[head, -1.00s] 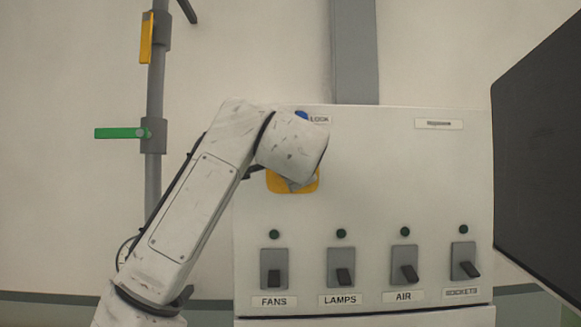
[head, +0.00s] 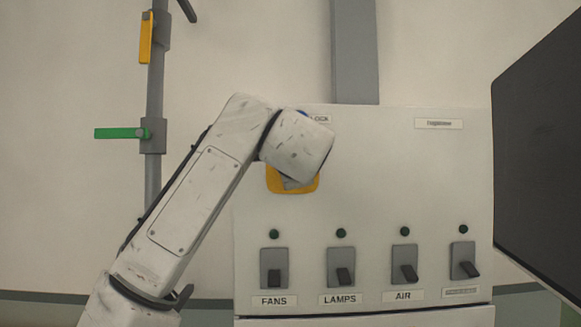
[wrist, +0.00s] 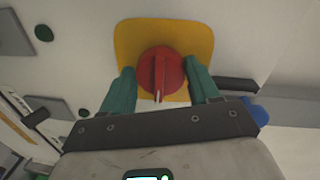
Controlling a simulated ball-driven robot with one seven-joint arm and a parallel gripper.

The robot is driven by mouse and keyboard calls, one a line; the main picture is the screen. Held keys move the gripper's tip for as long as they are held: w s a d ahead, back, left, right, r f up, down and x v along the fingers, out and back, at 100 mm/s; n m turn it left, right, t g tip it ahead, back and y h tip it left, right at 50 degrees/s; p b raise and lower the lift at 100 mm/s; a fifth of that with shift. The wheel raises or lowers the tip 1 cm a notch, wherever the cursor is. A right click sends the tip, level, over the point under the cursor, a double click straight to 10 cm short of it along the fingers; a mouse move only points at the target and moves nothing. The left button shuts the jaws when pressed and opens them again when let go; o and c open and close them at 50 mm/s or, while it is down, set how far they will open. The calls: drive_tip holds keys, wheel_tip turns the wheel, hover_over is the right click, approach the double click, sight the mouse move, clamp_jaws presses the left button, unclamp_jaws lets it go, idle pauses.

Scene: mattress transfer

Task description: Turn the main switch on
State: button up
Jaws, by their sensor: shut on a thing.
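The red main switch knob (wrist: 161,74) stands on a yellow plate (wrist: 195,38) in the wrist view. A ridge on the knob runs roughly up and down in that view, with a small white mark at its lower end. My gripper (wrist: 160,86) has its two teal fingers on either side of the knob and is shut on it. In the head view the yellow plate (head: 308,184) shows below my wrist link, which hides the knob and my fingers.
A white panel (head: 420,170) carries a row of switches labelled FANS (head: 274,267), LAMPS (head: 341,266), AIR (head: 404,263) and another at right, with dark lamps above. A blue part (wrist: 258,112) sits beside my gripper. A pole (head: 155,100) with green and yellow levers stands left; a dark slab (head: 540,150) is at right.

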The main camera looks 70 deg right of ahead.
drive_tip(key=o, duration=1.1)
drive_tip(key=shift+c, duration=0.2)
drive_tip(key=b+v, duration=0.3)
drive_tip(key=v, duration=0.8)
drive_tip(key=shift+w+d+f, duration=0.1)
